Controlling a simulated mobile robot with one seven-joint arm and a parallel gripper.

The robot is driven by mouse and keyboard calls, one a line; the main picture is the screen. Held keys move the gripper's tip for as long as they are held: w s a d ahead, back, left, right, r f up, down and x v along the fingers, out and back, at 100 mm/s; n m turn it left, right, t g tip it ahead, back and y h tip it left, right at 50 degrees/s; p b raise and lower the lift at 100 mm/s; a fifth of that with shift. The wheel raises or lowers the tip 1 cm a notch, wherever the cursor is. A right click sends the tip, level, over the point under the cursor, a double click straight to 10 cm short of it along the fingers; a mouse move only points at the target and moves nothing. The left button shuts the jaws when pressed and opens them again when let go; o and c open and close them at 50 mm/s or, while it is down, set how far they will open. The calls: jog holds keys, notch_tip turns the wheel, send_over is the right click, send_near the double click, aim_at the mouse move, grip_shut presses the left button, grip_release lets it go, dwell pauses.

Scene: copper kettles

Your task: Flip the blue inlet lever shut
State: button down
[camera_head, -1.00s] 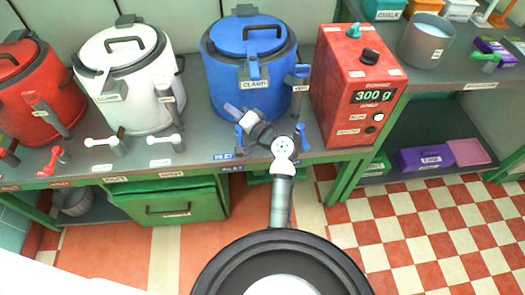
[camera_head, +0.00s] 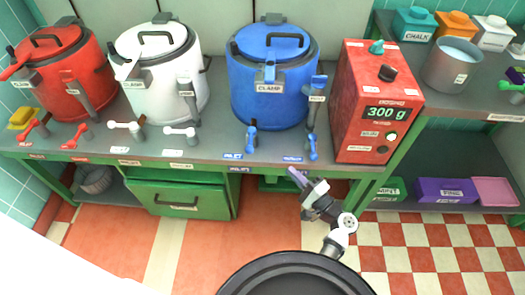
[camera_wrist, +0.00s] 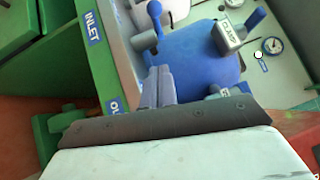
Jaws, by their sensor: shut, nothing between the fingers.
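The blue kettle (camera_head: 270,90) stands on the bench with its lid on and a grey clamp label on its front. The blue inlet lever (camera_head: 251,138) is at its front left, its handle pointing towards the bench's front edge, near an inlet label. The wrist view also shows this lever (camera_wrist: 155,22) beyond the fingertips, near the inlet label (camera_wrist: 92,27). A second blue lever (camera_head: 312,147) is at the kettle's front right. My gripper (camera_head: 297,179) is shut and empty, in front of the bench edge, apart from both levers; its fingers (camera_wrist: 158,88) also show in the wrist view.
The white kettle (camera_head: 160,85) and red kettle (camera_head: 65,80) stand to the left, with their own levers. A green drawer (camera_head: 180,198) is below the bench. The floor in front is open.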

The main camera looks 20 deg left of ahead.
jog(key=shift+a, duration=0.1)
jog(key=p, duration=0.3)
send_near(253, 139)
jog(key=w, duration=0.1)
jog(key=w+a, duration=0.1)
jog(key=w, duration=0.1)
jog(key=shift+a+r, duration=0.1)
jog(key=shift+a, duration=0.05)
jog(key=shift+s+a+r+p, duration=0.1)
jog(key=shift+s+a+p, duration=0.15)
jog(key=shift+a, duration=0.3)
jog(key=shift+s+a+r+p, duration=0.1)
jog(key=shift+s+a+p, duration=0.15)
jog(key=shift+a, duration=0.3)
jog(key=shift+s+a, duration=0.1)
jog(key=shift+a, duration=0.5)
jog(key=shift+s+a, duration=0.1)
